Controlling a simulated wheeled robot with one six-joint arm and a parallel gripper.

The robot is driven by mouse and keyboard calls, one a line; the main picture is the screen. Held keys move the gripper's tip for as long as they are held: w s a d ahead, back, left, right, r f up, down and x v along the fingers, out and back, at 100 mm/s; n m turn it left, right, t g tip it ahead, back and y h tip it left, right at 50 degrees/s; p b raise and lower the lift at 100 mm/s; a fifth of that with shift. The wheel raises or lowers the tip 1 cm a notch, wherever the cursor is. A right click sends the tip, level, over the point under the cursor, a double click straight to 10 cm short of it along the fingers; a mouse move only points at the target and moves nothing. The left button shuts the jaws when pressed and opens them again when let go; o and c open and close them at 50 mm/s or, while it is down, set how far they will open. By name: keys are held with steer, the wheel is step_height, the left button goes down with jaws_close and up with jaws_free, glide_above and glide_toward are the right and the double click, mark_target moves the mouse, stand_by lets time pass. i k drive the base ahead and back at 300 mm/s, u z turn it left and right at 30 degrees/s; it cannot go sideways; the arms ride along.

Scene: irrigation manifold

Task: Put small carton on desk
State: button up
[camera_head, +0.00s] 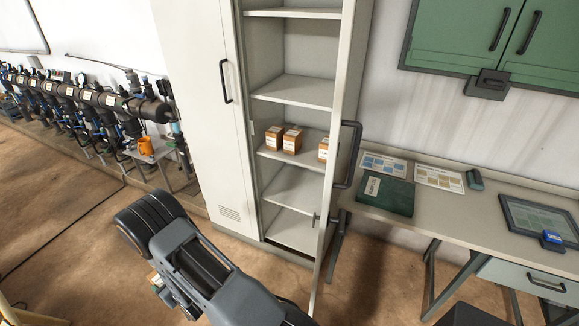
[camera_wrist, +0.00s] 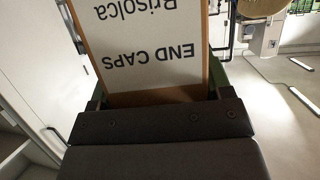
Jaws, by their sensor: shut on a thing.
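A small brown carton (camera_wrist: 150,50) with a white label reading "END CAPS" and "Brisolca" fills the upper middle of the wrist view, its text upside down. My gripper (camera_wrist: 156,94) is shut on the carton, with a dark finger at each side of its lower end. In the head view my arm crosses the lower left and mostly hides the gripper. The desk (camera_head: 435,208) stands at the right, well apart from my arm. Its top has bare room between the green box and the tablet.
An open cabinet (camera_head: 297,91) holds three similar cartons (camera_head: 292,140) on a middle shelf; its open door stands between my arm and the desk. A green box (camera_head: 385,195), paper sheets (camera_head: 439,177) and a tablet (camera_head: 540,220) lie on the desk. Pipes (camera_head: 90,97) line the left wall.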

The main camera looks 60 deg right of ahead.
mark_target(461, 214)
steer(key=u, duration=0.3)
steer(key=k, duration=1.7)
steer(key=z, duration=1.55)
